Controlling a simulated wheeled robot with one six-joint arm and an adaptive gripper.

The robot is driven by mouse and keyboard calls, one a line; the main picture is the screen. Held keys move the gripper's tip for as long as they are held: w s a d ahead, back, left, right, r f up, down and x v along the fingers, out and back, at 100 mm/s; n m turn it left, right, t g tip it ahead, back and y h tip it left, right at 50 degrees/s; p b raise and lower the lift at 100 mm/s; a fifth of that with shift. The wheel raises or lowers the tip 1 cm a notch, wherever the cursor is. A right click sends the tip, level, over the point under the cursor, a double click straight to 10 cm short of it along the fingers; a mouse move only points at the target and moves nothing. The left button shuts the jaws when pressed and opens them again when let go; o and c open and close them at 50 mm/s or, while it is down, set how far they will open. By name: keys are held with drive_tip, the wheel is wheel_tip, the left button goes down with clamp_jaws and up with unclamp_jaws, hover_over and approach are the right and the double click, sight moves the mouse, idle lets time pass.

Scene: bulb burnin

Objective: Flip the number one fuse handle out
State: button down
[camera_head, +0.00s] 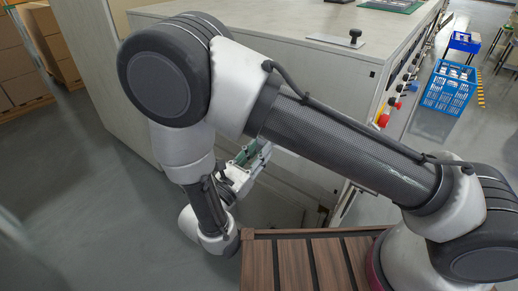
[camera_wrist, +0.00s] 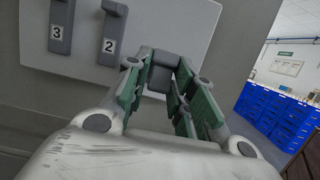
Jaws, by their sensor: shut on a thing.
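In the wrist view a light panel (camera_wrist: 195,25) on the cabinet face bears a row of grey fuse handles. The handle marked 3 (camera_wrist: 62,22) is at the left, and the handle marked 2 (camera_wrist: 112,30) is beside it. My gripper (camera_wrist: 164,68), with green finger pads, is shut on the grey handle to the right of number 2, the number one handle (camera_wrist: 162,76) by its place in the row. Its number label is hidden behind my fingers. In the head view my gripper (camera_head: 250,158) is at the cabinet's front, partly behind my arm, and the handles are hidden.
The large pale cabinet (camera_head: 290,45) fills the middle of the head view. A red knob (camera_head: 383,119) and other controls line its right side. Blue crates (camera_head: 449,88) stand on the floor at the right. Blue drawers (camera_wrist: 275,115) stand far right in the wrist view.

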drive_tip(key=shift+w+d+f, duration=0.1)
drive_tip(key=shift+d, duration=0.05)
drive_tip(key=c, duration=1.3)
unclamp_jaws()
drive_tip(key=shift+w, duration=0.1)
drive_tip(key=v, duration=1.2)
